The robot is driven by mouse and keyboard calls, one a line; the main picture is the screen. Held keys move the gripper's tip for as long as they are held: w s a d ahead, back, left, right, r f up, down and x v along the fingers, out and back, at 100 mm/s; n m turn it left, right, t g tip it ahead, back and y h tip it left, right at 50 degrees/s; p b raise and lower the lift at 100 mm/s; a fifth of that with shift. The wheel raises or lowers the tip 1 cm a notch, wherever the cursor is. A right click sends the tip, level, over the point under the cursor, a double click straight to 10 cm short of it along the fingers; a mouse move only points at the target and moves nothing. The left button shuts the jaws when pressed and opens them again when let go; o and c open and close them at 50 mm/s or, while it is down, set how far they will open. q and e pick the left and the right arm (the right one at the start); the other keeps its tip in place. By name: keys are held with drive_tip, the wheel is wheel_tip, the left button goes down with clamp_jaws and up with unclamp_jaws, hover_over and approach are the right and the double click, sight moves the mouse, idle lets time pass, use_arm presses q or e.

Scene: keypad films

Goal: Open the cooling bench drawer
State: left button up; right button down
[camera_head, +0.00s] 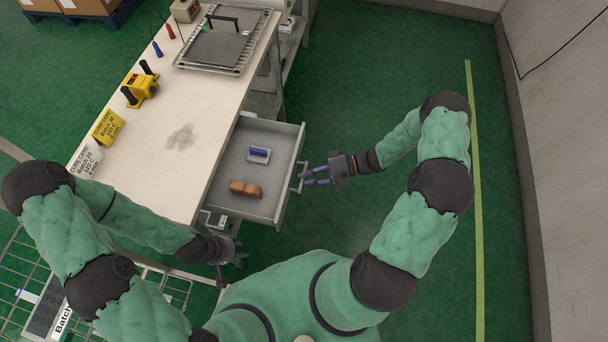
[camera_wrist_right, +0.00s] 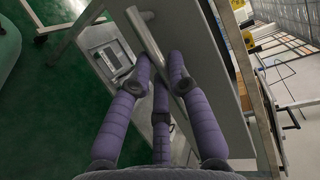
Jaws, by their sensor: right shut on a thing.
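The cooling bench drawer (camera_head: 225,200) is a grey drawer that stands pulled out from the right side of the bench (camera_head: 165,165). A blue roller-like item (camera_head: 259,152) and a brown block (camera_head: 245,188) lie inside it. Its bar handle (camera_head: 301,172) is on the front face, and the bar also shows in the right wrist view (camera_wrist_right: 148,38). My right gripper (camera_head: 306,176) is shut on the handle, its fingers around the bar in the right wrist view (camera_wrist_right: 160,75). My left gripper (camera_head: 236,252) is open and empty, near the drawer's near corner.
On the bench are a yellow device (camera_head: 139,88), a yellow card (camera_head: 108,127), a white card (camera_head: 86,158) and a metal rack with a dark plate (camera_head: 222,45). A wire rack (camera_head: 25,270) is at lower left. Green floor is free right of the drawer, up to a wall (camera_head: 550,150).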

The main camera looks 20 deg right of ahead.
drive_tip(key=c, duration=1.2)
unclamp_jaws()
drive_tip(key=shift+o, duration=0.2)
drive_tip(key=v, duration=1.2)
